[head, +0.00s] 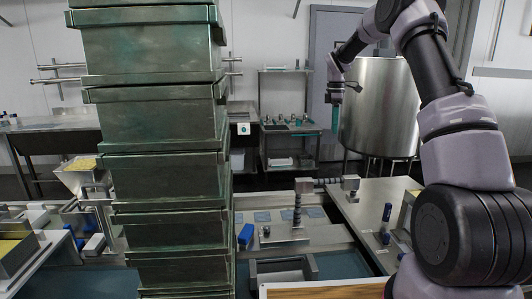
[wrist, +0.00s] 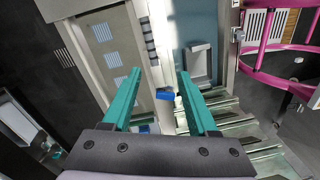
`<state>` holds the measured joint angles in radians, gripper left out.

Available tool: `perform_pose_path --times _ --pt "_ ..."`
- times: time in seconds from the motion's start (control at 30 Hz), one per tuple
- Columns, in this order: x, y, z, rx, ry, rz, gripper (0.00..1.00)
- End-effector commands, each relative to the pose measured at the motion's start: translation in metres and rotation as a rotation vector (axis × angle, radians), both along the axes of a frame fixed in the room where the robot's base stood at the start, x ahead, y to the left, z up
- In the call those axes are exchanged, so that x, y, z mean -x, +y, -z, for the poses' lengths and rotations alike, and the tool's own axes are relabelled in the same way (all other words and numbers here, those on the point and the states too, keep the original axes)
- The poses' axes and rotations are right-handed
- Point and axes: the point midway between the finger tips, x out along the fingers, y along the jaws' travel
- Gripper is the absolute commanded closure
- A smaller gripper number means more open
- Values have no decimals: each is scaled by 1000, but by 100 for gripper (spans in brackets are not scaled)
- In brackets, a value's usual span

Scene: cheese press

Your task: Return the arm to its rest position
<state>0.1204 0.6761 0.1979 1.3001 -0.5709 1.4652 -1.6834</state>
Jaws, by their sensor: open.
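My gripper (head: 336,105) is raised in the air at the upper middle of the head view, in front of the steel vat and the back shelf. Its teal fingers point down. In the wrist view my gripper (wrist: 155,100) shows its two teal fingers spread wide apart, with nothing held between them. A blue object (wrist: 165,94) shows far below, beyond the fingertips. My arm rises along the right side of the head view and bends over to the left.
A tall stack of green metal boxes (head: 160,115) stands close at left. A steel vat (head: 380,108) stands behind the arm. A press fixture (head: 297,208) and a blue item (head: 246,235) are on the bench. Pink tubing (wrist: 262,80) shows right in the wrist view.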

Motion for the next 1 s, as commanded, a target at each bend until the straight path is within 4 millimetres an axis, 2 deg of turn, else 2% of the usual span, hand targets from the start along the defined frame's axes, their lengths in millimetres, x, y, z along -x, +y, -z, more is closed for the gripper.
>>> perform_pose_path --times 0.03,0.2,0.5,0.73,1.0 --pt "12 4 -22 3 -26 47 41" --pt "55 14 -76 -8 -107 245 41" --pt "147 27 -146 -77 -237 608 41" --pt "224 34 -177 -176 -318 898 41" --pt "314 39 -185 -345 -376 1242 41"
